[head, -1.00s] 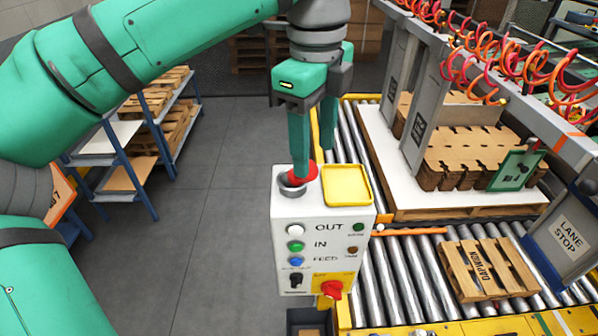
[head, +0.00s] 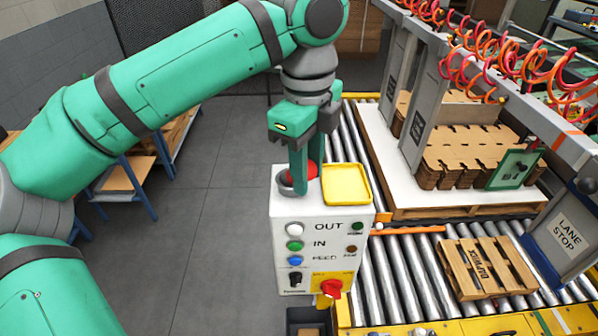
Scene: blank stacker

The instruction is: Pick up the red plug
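The red plug (head: 312,171) is at the dark round socket on top of the white control box (head: 322,225), at its left side. My gripper (head: 308,178) reaches down from above, with its green fingers at the plug. One finger is in front and to the left and hides much of the plug; the other is behind and to the right. The fingers are close together with the plug between them, and look shut on it. The plug still sits low at the socket. Its lower part and the exact finger contact are hidden.
A yellow tray (head: 346,197) lies on the box right beside the plug. A red knob (head: 331,289) and several buttons are on the box front. A roller conveyor with a wooden pallet (head: 487,268) runs to the right. The floor at left is clear before the shelves (head: 135,180).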

